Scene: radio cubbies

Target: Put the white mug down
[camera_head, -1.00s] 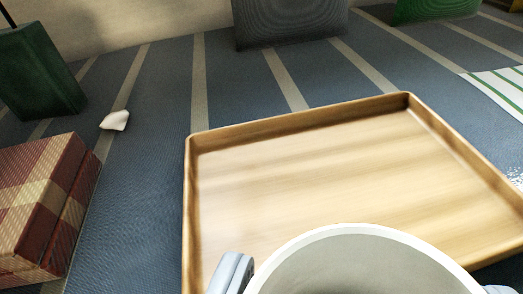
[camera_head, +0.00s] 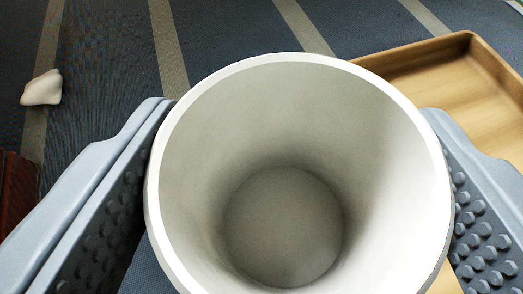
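The white mug (camera_head: 290,130) fills the middle of the view, with its open mouth facing me and its empty inside and bottom showing. My gripper (camera_head: 298,190) has one grey, studded finger on the left of the mug and one on the right, both close against its sides. The mug hides part of the finger pads and its own underside. I cannot tell how high the mug is or whether it touches anything.
A wooden tray (camera_head: 480,60) with a raised rim lies behind and to the right of the mug. A small white lump (camera_head: 42,88) lies on the blue striped carpet (camera_head: 105,60) at the upper left. A dark red thing (camera_head: 18,190) shows at the left edge.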

